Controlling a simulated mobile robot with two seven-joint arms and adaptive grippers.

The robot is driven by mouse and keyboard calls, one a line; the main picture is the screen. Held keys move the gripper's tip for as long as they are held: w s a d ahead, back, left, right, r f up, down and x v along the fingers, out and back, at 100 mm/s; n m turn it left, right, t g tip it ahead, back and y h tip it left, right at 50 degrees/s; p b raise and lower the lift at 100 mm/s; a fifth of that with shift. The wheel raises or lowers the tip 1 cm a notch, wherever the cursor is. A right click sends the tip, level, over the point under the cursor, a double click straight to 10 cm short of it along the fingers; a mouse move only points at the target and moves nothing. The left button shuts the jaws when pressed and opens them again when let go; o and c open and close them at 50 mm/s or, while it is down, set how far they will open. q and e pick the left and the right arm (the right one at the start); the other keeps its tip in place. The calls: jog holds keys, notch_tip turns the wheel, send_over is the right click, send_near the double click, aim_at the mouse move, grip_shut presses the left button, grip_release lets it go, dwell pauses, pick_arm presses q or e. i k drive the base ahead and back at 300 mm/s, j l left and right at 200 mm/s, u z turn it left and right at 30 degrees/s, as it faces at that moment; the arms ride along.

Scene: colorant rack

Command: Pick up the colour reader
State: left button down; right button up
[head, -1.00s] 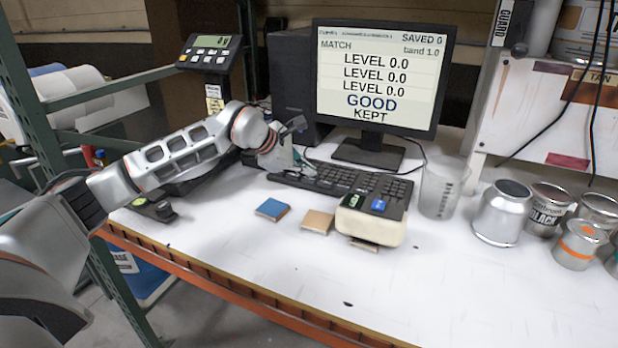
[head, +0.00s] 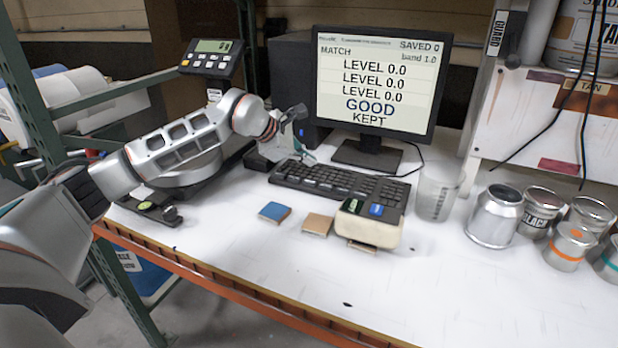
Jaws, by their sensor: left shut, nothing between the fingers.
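The colour reader (head: 368,229) is a cream block with a dark top, a green display and a blue button. It stands on the white bench, and a tan chip (head: 361,247) sticks out from under its front edge. My left gripper (head: 303,143) is shut and empty, held behind the reader and to its left, near the keyboard's back left corner. It is well apart from the reader. My right gripper is out of view.
A blue chip (head: 274,212) and a tan tile (head: 318,224) lie left of the reader. The keyboard (head: 318,183) and monitor (head: 380,85) are behind it. A clear beaker (head: 435,196) and several cans (head: 494,217) stand right. The front bench is mostly clear.

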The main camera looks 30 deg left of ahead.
aim_at(353, 220)
jog(key=k+j, duration=0.25)
jog(key=k, duration=0.2)
jog(key=k+j, duration=0.3)
jog(key=k, duration=0.2)
